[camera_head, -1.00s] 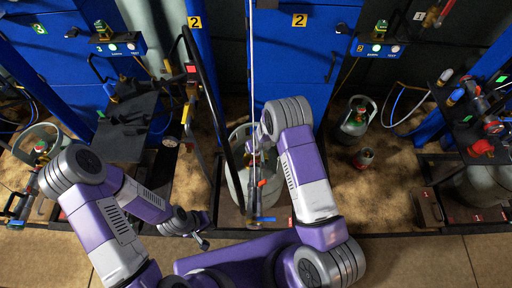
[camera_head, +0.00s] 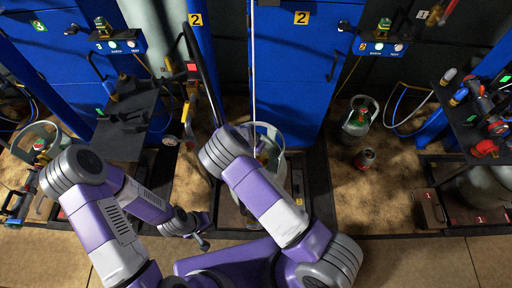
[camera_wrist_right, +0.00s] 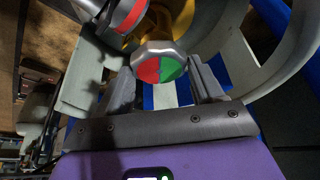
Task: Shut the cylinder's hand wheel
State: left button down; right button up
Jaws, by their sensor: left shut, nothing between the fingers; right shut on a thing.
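The grey cylinder (camera_head: 279,172) stands at the middle bay in the head view, partly covered by my right arm. In the right wrist view, its hand wheel (camera_wrist_right: 160,66) has a metal rim and a red and green top. My right gripper (camera_wrist_right: 163,86) is shut on the hand wheel, with one finger on each side of it. The right fingers are hidden by my arm in the head view. My left gripper (camera_head: 204,241) is shut and empty, low and left of the cylinder.
The pale cylinder collar (camera_wrist_right: 240,72) curves close around my right gripper. A red and grey fitting (camera_wrist_right: 118,14) is at upper left. A black shelf (camera_head: 125,118) is at left.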

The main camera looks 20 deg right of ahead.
jog(key=m+b, duration=0.1)
jog(key=m, duration=0.1)
jog(key=m+g+h+b, duration=0.1)
jog(key=m, duration=0.1)
jog(key=shift+w+a+f+m+b, duration=0.1)
jog(key=shift+w+f+m+b, duration=0.05)
jog(key=shift+m+b, duration=0.15)
jog(key=shift+m+g+b, duration=0.85)
jog(key=shift+m+g, duration=0.05)
jog(key=shift+m, duration=0.8)
jog(key=o, duration=1)
jog(key=shift+o, duration=0.2)
jog(key=p+v, duration=0.2)
jog(key=v, duration=0.5)
jog(key=shift+r, duration=0.35)
